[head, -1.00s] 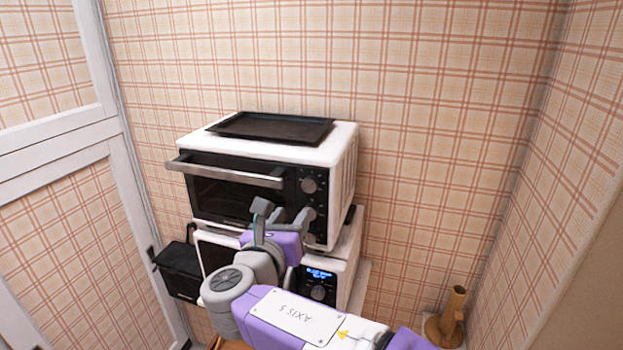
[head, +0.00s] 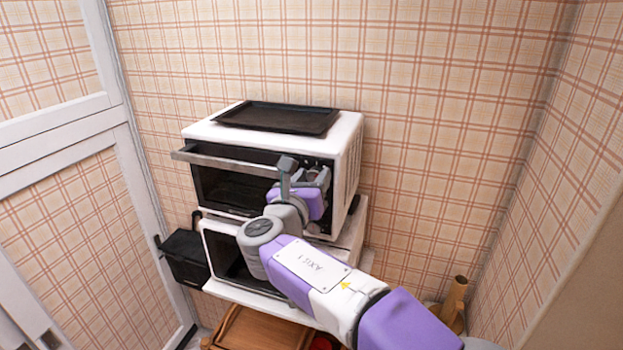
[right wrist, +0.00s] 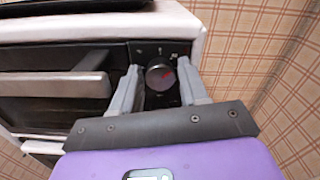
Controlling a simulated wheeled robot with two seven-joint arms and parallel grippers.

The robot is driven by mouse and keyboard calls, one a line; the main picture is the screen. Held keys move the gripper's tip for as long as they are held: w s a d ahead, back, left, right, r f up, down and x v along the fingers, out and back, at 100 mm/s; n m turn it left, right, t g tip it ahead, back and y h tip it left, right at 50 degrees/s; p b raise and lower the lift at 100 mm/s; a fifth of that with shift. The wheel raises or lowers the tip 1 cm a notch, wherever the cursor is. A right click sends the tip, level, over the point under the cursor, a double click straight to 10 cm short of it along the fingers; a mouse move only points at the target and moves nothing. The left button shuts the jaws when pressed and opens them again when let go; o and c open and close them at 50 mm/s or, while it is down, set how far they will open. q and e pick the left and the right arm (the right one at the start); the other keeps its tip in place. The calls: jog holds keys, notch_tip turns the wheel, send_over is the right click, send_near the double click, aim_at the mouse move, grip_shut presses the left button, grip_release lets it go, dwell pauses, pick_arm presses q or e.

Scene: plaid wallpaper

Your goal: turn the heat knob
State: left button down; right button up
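The upper white oven (head: 345,150) has a black front with a long handle bar (head: 225,162). A dark round knob (right wrist: 160,77) with a red mark shows on its control panel in the right wrist view. I cannot read which setting it belongs to. My right gripper (head: 305,174) is in front of the panel and hides the knobs in the head view. In the right wrist view its two grey fingers (right wrist: 159,86) are apart, one on each side of the knob. I cannot tell whether they touch it. My left gripper is not in view.
A black tray (head: 277,117) lies on top of the oven. A second white appliance (head: 216,240) stands below, partly behind my right arm. A black box (head: 185,255) hangs at the left. A brown cylindrical object (head: 455,297) stands at the lower right, near the plaid wall.

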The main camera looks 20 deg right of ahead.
jog(key=c, duration=0.7)
jog(key=shift+c, duration=0.2)
jog(key=m+b, duration=0.3)
jog(key=m, duration=0.1)
jog(key=shift+f, duration=0.15)
jog(key=m+b, duration=0.4)
jog(key=m, duration=0.1)
jog(key=shift+d+m, duration=0.1)
jog(key=shift+m, duration=0.2)
jog(key=m+b, duration=0.3)
jog(key=m, duration=0.1)
jog(key=shift+b, duration=0.3)
jog(key=shift+m+b, duration=1.1)
jog(key=shift+m, duration=0.9)
